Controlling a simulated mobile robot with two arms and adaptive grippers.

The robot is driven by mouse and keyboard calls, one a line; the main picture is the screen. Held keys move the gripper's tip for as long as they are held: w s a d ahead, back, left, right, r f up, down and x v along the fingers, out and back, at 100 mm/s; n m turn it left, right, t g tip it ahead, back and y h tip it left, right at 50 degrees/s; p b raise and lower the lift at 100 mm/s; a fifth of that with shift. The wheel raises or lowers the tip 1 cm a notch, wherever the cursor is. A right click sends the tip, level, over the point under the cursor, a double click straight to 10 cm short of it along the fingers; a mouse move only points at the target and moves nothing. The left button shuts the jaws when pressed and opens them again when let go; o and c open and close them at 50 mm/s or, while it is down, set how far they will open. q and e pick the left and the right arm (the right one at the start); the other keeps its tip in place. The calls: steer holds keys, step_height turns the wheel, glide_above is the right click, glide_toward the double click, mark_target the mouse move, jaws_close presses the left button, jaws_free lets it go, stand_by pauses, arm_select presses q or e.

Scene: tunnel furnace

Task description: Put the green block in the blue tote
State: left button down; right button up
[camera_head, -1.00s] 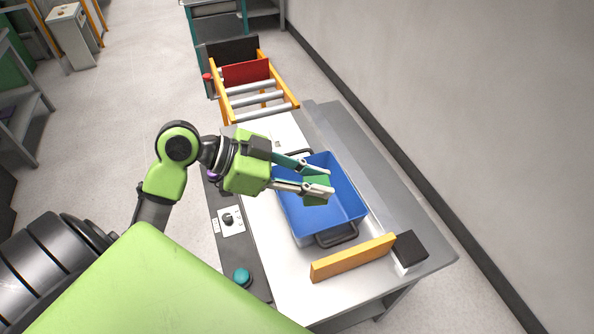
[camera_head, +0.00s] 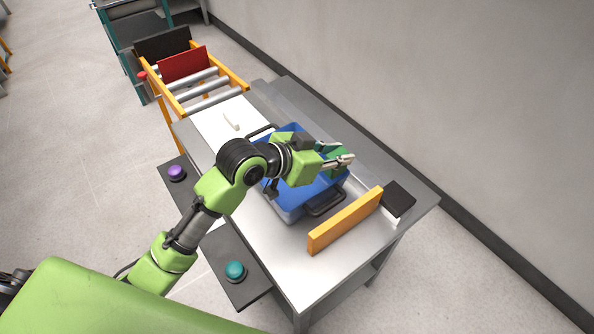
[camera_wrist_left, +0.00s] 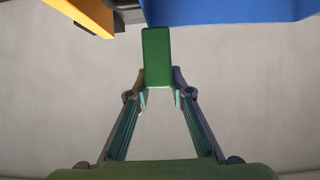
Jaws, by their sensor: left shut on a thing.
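The green block (camera_head: 336,155) is held between the fingertips of my left gripper (camera_head: 340,158). The left wrist view shows the block (camera_wrist_left: 156,58) upright between the two fingers. The blue tote (camera_head: 312,193) stands on the table, partly hidden by my left arm. In the head view the block overlaps the tote's right side; I cannot tell its height over the rim. In the left wrist view the tote (camera_wrist_left: 232,10) shows only at the top edge, beyond the block. My right gripper is not in view.
An orange bar (camera_head: 345,222) stands on the table in front of the tote, with a black block (camera_head: 398,199) at its right end. A roller conveyor (camera_head: 208,88) joins the table's far end. Purple (camera_head: 176,172) and teal (camera_head: 235,271) buttons sit at the left edge.

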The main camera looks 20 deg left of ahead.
arm_select(q)
steer(key=w+a+f, duration=0.1)
steer(key=a+f, duration=0.1)
steer(key=a, duration=0.1)
steer(key=w+a+f, duration=0.2)
steer(key=a+f, duration=0.1)
steer(key=w+a+f, duration=0.1)
steer(key=a+f, duration=0.2)
steer(key=shift+w+a, duration=0.15)
steer(key=shift+w, duration=0.2)
steer(key=f, duration=0.3)
steer(key=shift+w+a+f, duration=0.1)
steer(key=shift+a, duration=0.1)
steer(key=shift+f, duration=0.2)
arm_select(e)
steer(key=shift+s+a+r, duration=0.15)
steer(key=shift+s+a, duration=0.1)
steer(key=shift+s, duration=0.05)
arm_select(q)
steer(key=shift+f, duration=0.2)
steer(key=c, duration=1.8)
jaws_free()
